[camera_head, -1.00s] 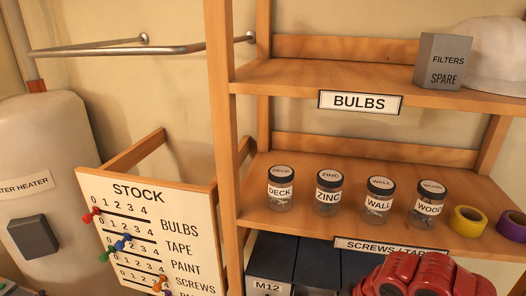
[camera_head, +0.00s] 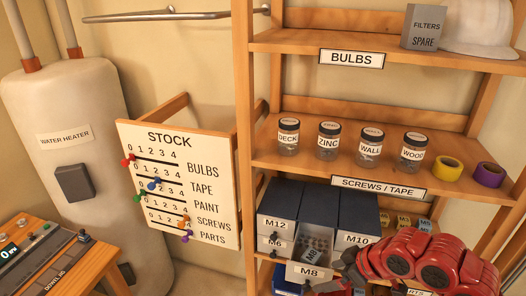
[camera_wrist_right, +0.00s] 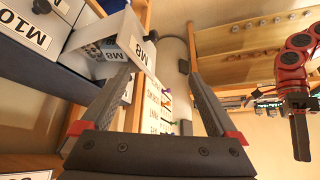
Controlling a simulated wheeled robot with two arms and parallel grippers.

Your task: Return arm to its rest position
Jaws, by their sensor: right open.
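My right arm comes in from the lower right in the head view. Its dark gripper (camera_head: 338,278) is beside the pulled-out M8 drawer (camera_head: 310,268), partly cut off by its own red links. In the right wrist view my right gripper (camera_wrist_right: 162,72) has its two fingers spread with nothing held between them. The M8 drawer (camera_wrist_right: 108,50) lies beyond the left finger, with dark small parts inside. A red arm with a dark end (camera_wrist_right: 300,135), seemingly my left, hangs at the right of that view. Its jaws are too unclear to judge.
The shelf unit (camera_head: 243,120) holds jars, tape rolls and several drawers close around my right gripper. The STOCK board (camera_head: 180,180) with coloured pegs stands to the left. A water heater (camera_head: 70,110) and a wooden bench (camera_head: 75,255) are farther left.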

